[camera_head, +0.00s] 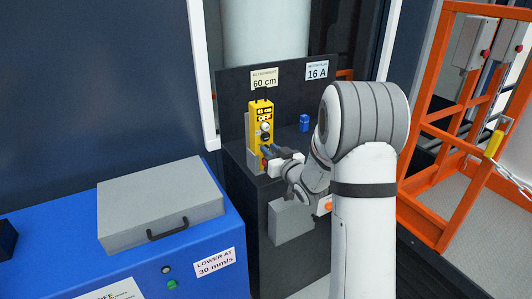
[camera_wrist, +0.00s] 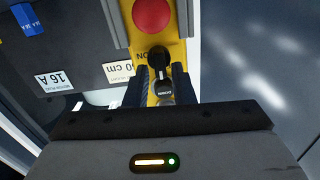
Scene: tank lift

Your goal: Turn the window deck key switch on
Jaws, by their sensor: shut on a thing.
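In the wrist view the same yellow box (camera_wrist: 182,54) fills the top middle, with a round red button (camera_wrist: 152,15). The black key switch (camera_wrist: 159,58) sits next to it, beside lettering that reads "ON" upside down. My gripper (camera_head: 268,151) is at the lower front of the box. In the wrist view my gripper (camera_wrist: 160,78) has its two dark fingers closed around the key. The fingers partly hide the key and its exact angle.
A "60 cm" sign (camera_head: 264,78) and a "16 A" sign (camera_head: 317,70) are on the dark back panel. A small blue block (camera_head: 304,123) sits right of the box. A blue cabinet (camera_head: 213,222) with a grey case stands left; an orange frame (camera_head: 435,130) stands right.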

